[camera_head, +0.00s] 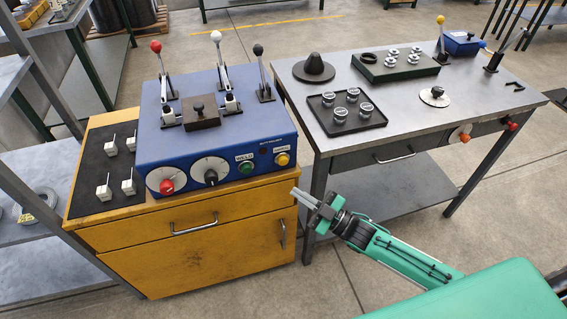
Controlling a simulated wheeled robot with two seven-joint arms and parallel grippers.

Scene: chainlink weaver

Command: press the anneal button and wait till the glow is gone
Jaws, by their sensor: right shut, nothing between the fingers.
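A blue machine (215,130) stands on a yellow cabinet. On its sloped front at the right end is a yellow button (282,159) under a small label that seems to read ANNEAL. A green button (246,167) under another label is to its left. A small dark lamp (263,151) sits between them; I see no clear glow on it. My right gripper (295,193) is shut and empty, in front of and below the yellow button, apart from it, near the cabinet's right front corner. My left gripper is not in view.
The machine also carries red (167,184) and black (211,175) dials and three upright levers. White clip-like parts lie on a black mat (92,192) at left. A grey table (437,118) at right holds a tray (322,128) of round parts. The space before the buttons is free.

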